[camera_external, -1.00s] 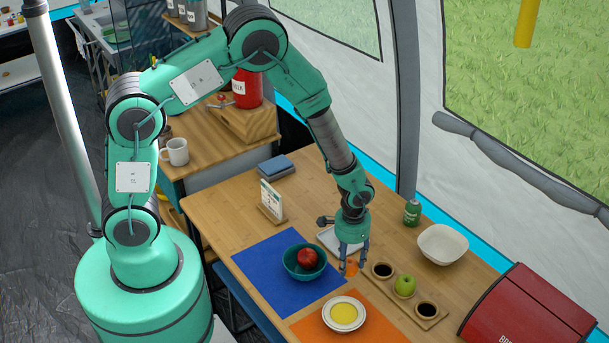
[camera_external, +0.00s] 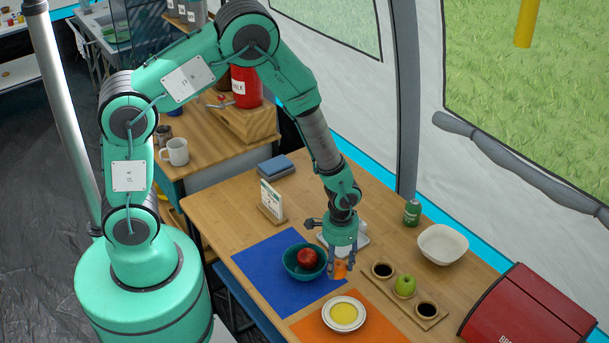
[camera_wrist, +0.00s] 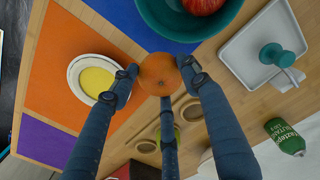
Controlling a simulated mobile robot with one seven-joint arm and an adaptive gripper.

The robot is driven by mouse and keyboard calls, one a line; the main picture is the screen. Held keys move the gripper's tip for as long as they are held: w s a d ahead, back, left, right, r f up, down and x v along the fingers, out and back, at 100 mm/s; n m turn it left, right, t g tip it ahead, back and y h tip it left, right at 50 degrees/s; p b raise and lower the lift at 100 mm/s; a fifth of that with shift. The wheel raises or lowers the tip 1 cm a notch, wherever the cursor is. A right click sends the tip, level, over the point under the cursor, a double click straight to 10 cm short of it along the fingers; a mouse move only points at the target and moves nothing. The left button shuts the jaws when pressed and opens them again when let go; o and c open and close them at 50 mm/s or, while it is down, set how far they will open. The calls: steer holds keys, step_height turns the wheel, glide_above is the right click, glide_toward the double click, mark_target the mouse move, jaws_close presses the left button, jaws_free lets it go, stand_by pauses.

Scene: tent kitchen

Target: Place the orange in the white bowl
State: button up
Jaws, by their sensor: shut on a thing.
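The orange (camera_external: 341,270) is held between the fingers of my gripper (camera_external: 342,266). In the wrist view the orange (camera_wrist: 160,75) sits between the dark blue fingers, which close around it from several sides. It appears raised above the table, beside the teal bowl. The white bowl (camera_external: 443,244) stands empty at the right of the table, well to the right of my gripper in the external view. My gripper is shut on the orange. The white bowl is not clearly visible in the wrist view.
A teal bowl (camera_external: 291,261) with a red apple (camera_external: 307,258) is just left of my gripper. A wooden tray (camera_external: 398,306) holds a green apple (camera_external: 404,286) and dark cups. A green can (camera_external: 412,213) stands near the white bowl. A plate (camera_external: 361,318) and red bread box (camera_external: 526,312) are in front.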

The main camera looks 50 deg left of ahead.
steer(key=shift+w, duration=0.1)
steer(key=w+d+r+m, duration=0.2)
steer(key=w+d+m, duration=0.1)
steer(key=w, duration=0.9)
steer(key=w+d+r+m+p, duration=0.1)
steer(key=w+d+m, duration=0.3)
steer(key=w, duration=0.7)
steer(key=w+d+r+m, duration=0.3)
steer(key=w+d+m, duration=0.1)
steer(key=w, duration=0.8)
steer(key=shift+w+d+m+p, duration=0.15)
steer(key=shift+w+m+p, duration=0.25)
steer(key=shift+m, duration=0.2)
steer(key=shift+s, duration=0.1)
glide_above(441, 252)
steer(key=shift+f, duration=3.05)
steer(key=shift+s, duration=0.1)
steer(key=shift+f+b, duration=0.4)
steer(key=shift+f, duration=1.55)
